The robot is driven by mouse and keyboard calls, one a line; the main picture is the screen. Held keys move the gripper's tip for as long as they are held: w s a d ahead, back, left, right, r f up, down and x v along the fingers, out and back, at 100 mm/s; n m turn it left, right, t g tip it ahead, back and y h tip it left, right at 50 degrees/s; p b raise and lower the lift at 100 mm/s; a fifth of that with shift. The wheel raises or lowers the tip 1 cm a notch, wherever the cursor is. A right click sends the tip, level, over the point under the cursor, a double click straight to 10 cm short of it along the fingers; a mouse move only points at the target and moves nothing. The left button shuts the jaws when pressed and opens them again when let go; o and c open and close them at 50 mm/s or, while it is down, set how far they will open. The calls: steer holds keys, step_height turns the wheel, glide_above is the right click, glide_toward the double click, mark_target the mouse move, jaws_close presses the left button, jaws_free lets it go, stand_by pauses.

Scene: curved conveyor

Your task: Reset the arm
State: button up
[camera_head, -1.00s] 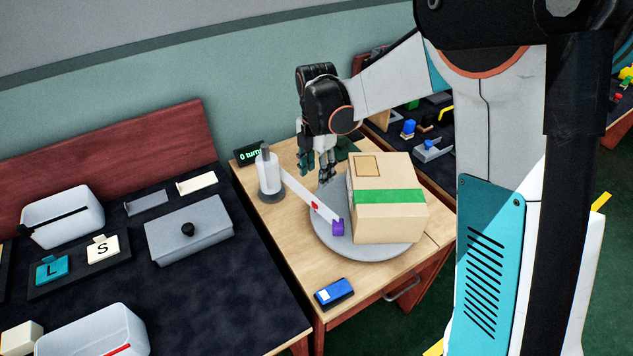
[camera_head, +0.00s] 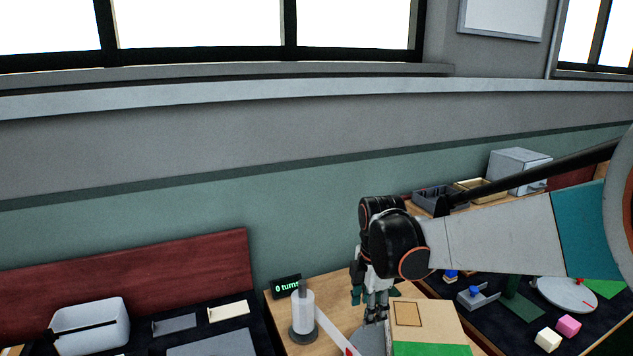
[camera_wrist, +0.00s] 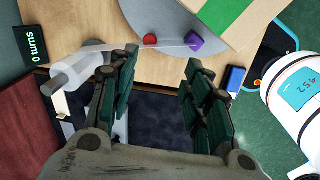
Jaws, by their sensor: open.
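My gripper (camera_head: 370,306) hangs at the end of my arm, over the wooden table beside the cardboard box. In the wrist view my gripper (camera_wrist: 160,92) has its green-padded fingers spread wide, with nothing between them. The cardboard box (camera_head: 427,328) with a green band stands at the bottom of the head view, partly cut off. It also shows at the top of the wrist view (camera_wrist: 262,22). A white post (camera_head: 303,312) stands left of my gripper, with a pale bar reaching from it. In the wrist view the bar ends at a purple block (camera_wrist: 194,42).
A small display (camera_head: 286,287) reads "0 turns" behind the post. A dark table with a white bin (camera_head: 90,326) is at left. At right, another dark table holds small blocks (camera_head: 568,326) and a round plate (camera_head: 567,294). A blue device (camera_wrist: 236,78) lies near the table edge.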

steer(key=s+d+r+m+t, duration=0.2)
steer(key=s+m, duration=0.5)
steer(key=s+d+r+m+t, duration=0.2)
steer(key=s+d+m, duration=0.1)
steer(key=s+m, duration=0.4)
steer(key=s+d+r+m+t, duration=0.2)
steer(key=s+d+r+m, duration=0.1)
steer(key=s+m, duration=0.4)
